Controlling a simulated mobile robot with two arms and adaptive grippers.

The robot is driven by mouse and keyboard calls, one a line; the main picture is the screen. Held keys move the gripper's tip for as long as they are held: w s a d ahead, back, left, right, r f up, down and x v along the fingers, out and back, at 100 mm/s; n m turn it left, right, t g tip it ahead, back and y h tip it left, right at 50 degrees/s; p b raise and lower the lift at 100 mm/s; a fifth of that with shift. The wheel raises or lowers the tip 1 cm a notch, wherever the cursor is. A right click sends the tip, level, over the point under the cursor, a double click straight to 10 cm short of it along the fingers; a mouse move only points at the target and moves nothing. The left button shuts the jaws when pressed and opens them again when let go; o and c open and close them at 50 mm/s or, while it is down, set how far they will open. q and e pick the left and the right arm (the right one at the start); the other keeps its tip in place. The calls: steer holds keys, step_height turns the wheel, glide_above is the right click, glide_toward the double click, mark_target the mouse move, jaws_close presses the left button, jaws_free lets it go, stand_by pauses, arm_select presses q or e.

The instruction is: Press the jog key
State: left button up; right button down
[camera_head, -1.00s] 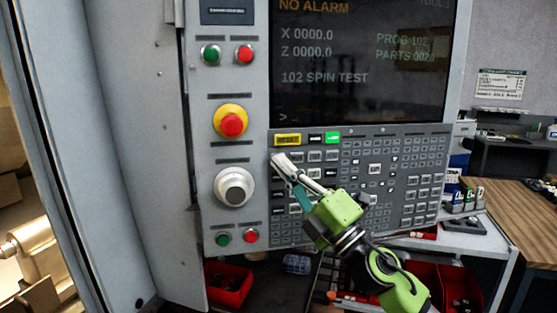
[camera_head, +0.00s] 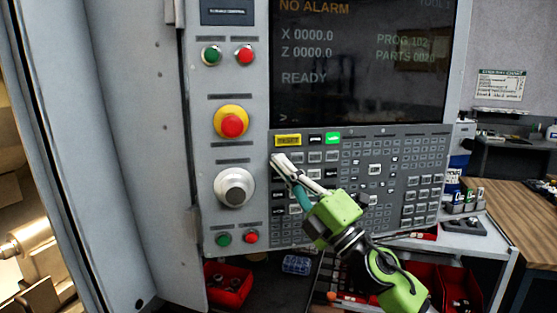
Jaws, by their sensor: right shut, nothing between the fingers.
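The control panel's keypad (camera_head: 400,165) has rows of small grey and black keys. I cannot read which one is the jog key. My right gripper (camera_head: 279,160) is shut and empty, its fingertips at the upper left of the keypad, below the yellow key (camera_head: 287,140). The fingers hide the keys behind them, and I cannot tell whether they touch the panel. The screen (camera_head: 360,60) reads NO ALARM, X 0000.0, Z 0000.0, PROG 102 and READY. My left gripper is not in view.
Left of the keypad are a red emergency button (camera_head: 232,125) on a yellow ring, a large round dial (camera_head: 235,187), and green and red buttons above and below. A red bin (camera_head: 228,287) sits beneath. A wooden bench (camera_head: 520,215) stands at the right.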

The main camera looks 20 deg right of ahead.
steer(key=shift+s, duration=0.55)
steer(key=s+p, duration=0.1)
steer(key=s, duration=0.4)
steer(key=shift+a, duration=0.2)
stand_by(0.3)
